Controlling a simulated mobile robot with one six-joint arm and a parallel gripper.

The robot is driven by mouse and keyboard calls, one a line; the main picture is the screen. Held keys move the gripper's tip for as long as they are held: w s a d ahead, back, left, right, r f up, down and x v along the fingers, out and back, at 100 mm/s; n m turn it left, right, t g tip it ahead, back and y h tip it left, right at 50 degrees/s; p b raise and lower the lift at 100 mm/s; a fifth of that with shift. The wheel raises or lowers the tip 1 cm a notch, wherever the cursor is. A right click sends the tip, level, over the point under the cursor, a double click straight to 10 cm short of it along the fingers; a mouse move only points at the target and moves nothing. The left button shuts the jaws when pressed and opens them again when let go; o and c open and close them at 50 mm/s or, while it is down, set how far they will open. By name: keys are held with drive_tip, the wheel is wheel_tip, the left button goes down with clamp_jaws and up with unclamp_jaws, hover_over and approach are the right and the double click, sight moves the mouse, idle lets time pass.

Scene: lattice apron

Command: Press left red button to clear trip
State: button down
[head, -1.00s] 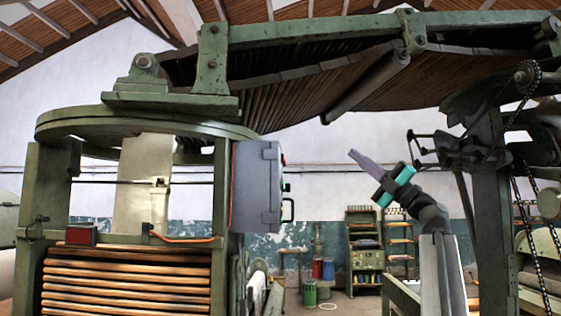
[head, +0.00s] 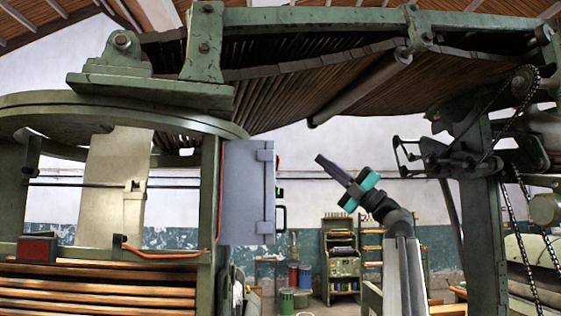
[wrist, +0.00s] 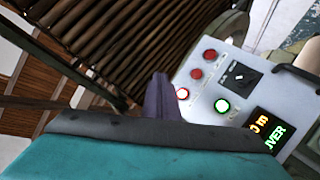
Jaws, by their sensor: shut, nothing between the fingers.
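A grey control box (head: 247,195) is fixed to the green post left of centre in the head view. Its button face is nearly edge-on there. My gripper (head: 322,160) is shut and empty, right of the box.
A lit text display (wrist: 265,130) is on the panel. A black handle (head: 282,217) sticks out from the box. The slatted overhead conveyor (head: 290,85) spans above my arm. A chain-driven frame (head: 485,220) stands at right. Open air separates my gripper and the box.

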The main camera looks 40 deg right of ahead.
drive_tip(key=shift+w, duration=0.1)
drive_tip(key=w+a+p, duration=0.1)
drive_tip(key=w+a, duration=0.4)
drive_tip(key=a, duration=0.1)
drive_tip(key=shift+w+a+h, duration=0.2)
drive_tip(key=shift+h, duration=0.1)
idle(0.4)
drive_tip(key=shift+w+a, duration=0.6)
drive_tip(key=shift+a, duration=0.15)
idle(3.5)
drive_tip(key=shift+s+d, duration=0.1)
drive_tip(key=shift+d, duration=0.05)
drive_tip(key=shift+s+d, duration=0.5)
drive_tip(key=shift+d, duration=0.05)
drive_tip(key=shift+s+d, duration=0.1)
drive_tip(key=shift+d, duration=0.05)
idle(0.4)
drive_tip(key=shift+s+d+b, duration=0.4)
drive_tip(key=shift+s+d, duration=1.1)
drive_tip(key=shift+d, duration=0.3)
